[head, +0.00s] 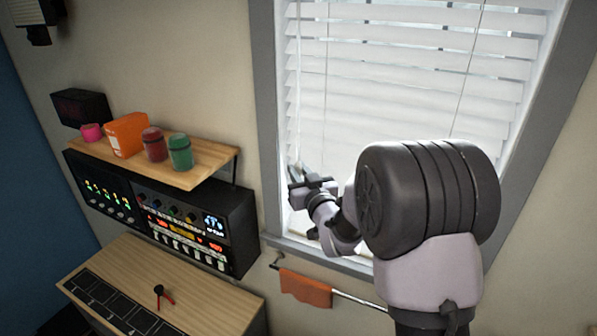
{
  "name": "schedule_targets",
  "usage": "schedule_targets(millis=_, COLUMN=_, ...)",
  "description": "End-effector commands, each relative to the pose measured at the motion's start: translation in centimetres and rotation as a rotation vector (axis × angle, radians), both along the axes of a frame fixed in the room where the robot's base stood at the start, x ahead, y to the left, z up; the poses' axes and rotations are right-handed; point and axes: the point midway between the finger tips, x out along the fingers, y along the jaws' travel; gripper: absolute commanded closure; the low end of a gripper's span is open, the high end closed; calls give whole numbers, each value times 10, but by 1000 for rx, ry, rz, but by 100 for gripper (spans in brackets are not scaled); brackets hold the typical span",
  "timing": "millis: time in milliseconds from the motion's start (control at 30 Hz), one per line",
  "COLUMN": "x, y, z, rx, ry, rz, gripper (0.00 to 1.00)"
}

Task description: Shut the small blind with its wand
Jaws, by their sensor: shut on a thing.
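The white slatted blind (400,60) hangs in the grey-framed window. Light shows through gaps between its upper slats, while the lower slats look closer together. The thin wand (298,95) hangs down the blind's left side. My gripper (296,174) is at the lower left of the blind, shut on the wand near its lower part. The fingertips are small in this view. My arm hides the lower right part of the blind.
A wooden shelf (205,172) with an orange container (127,134) and several cups stands left of the window. Rack equipment (180,225) sits below it. An orange cloth (306,288) hangs on a rail under the sill. A wooden desk (215,300) is at lower left.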

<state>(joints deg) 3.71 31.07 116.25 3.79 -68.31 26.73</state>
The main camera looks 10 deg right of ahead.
Motion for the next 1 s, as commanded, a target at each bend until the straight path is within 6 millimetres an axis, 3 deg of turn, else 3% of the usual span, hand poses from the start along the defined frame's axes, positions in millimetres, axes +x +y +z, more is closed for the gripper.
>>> schedule_targets(millis=367, x=0, y=2, z=-10, rx=3, ry=-7, rz=-120, gripper=100)
schedule_targets(millis=1000, x=1, y=3, z=2, rx=-1, ry=0, rz=-707, gripper=100)
